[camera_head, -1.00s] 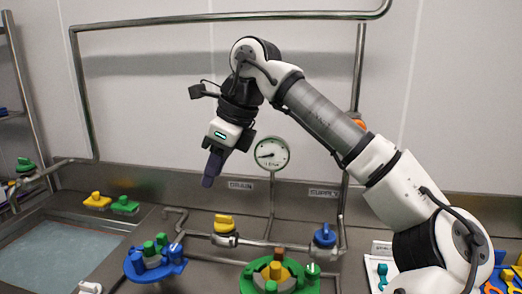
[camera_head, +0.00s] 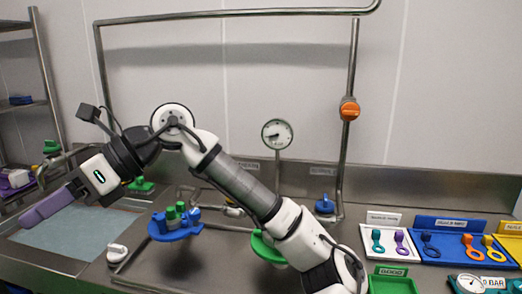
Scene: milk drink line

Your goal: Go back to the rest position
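A blue round fixture (camera_head: 178,232) stands below my forearm. A green one (camera_head: 264,250) is partly hidden behind my arm. A gauge (camera_head: 277,134) and an orange valve (camera_head: 349,109) are behind. Trays of coloured keys (camera_head: 437,252) lie at right. A shelf rack (camera_head: 42,75) stands left.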

